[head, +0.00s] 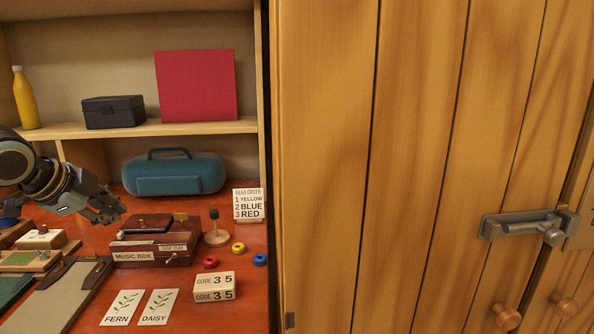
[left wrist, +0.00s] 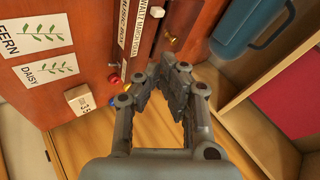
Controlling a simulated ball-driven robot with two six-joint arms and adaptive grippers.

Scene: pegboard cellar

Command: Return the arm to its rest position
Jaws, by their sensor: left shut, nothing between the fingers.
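My left gripper (head: 112,208) comes in from the left in the head view, above the red-brown worktop and left of the music box (head: 150,244). It is shut and empty. The left wrist view also shows its fingers (left wrist: 170,80) close together. The music box is dark brown with a "MUSIC BOX" label. My right gripper shows in neither view.
A blue case (head: 173,174) stands behind the music box. Red (head: 210,262), yellow (head: 238,248) and blue (head: 260,259) beads lie near a peg stand (head: 216,235). A code block (head: 214,287) and two plant cards (head: 122,307) lie in front. A wooden door (head: 400,150) fills the right.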

